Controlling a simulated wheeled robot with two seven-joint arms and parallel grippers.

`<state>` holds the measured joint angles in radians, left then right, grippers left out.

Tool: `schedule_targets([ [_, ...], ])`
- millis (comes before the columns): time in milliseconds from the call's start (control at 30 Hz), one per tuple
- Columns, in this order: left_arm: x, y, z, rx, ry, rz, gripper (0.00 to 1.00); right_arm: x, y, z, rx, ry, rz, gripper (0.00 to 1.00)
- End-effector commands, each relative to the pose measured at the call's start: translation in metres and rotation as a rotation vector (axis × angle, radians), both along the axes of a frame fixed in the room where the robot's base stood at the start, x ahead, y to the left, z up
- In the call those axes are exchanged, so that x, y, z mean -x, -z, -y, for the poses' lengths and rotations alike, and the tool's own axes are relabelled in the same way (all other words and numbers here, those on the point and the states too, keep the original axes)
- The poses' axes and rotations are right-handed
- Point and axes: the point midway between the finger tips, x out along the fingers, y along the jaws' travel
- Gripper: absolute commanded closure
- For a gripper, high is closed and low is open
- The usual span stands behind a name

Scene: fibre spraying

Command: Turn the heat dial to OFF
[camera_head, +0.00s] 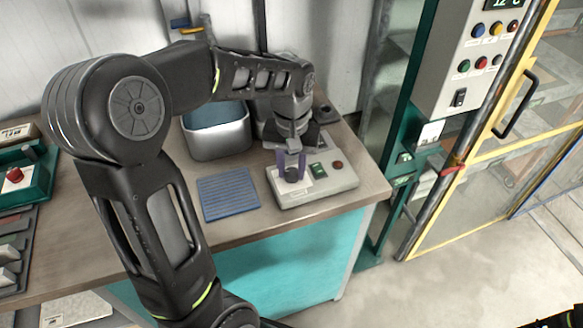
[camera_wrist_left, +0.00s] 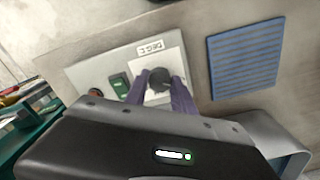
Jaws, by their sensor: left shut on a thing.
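The heat dial (camera_head: 292,175) is a dark round knob on a pale control box (camera_head: 330,185) near the bench's right end. In the left wrist view the dial (camera_wrist_left: 158,77) sits on a white plate with a small printed label (camera_wrist_left: 151,47), whose text is too small to read surely. My left gripper (camera_head: 291,165) points down, its purple fingers closed on the dial from both sides. The fingers (camera_wrist_left: 161,86) also show in the wrist view. The dial's pointer and any OFF mark cannot be made out.
A green switch (camera_head: 318,170) and a red button (camera_head: 338,165) sit beside the dial on the box. A blue ribbed pad (camera_head: 228,194) lies left of it. A metal container (camera_head: 218,140) stands behind. A green cabinet post (camera_head: 405,110) rises at the right.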

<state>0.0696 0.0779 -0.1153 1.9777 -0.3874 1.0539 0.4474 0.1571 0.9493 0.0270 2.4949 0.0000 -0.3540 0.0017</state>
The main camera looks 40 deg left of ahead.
Motion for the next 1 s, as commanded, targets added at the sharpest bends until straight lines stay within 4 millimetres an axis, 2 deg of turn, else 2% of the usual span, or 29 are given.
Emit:
schedule_targets([
  [433,-0.0006,-0.0009,-0.0004,0.000,-0.014,0.002,1.00,-0.0002,0.0000,0.0000,0.000,0.000,0.000,0.64],
  [467,-0.0006,-0.0009,-0.0004,0.000,-0.014,0.002,0.68,-0.0002,0.0000,0.0000,0.000,0.000,0.000,0.64],
  [500,-0.0006,-0.0009,-0.0004,0.000,-0.014,0.002,0.64,-0.0002,0.0000,0.0000,0.000,0.000,0.000,0.64],
  [700,-0.0004,-0.0005,-0.0002,0.000,-0.013,0.001,0.48,-0.0002,0.0001,0.0000,0.000,0.000,0.000,0.64],
  [1000,-0.0004,-0.0017,-0.0001,0.000,-0.012,0.001,0.48,-0.0002,0.0003,0.0000,0.000,0.000,0.000,0.64],
])
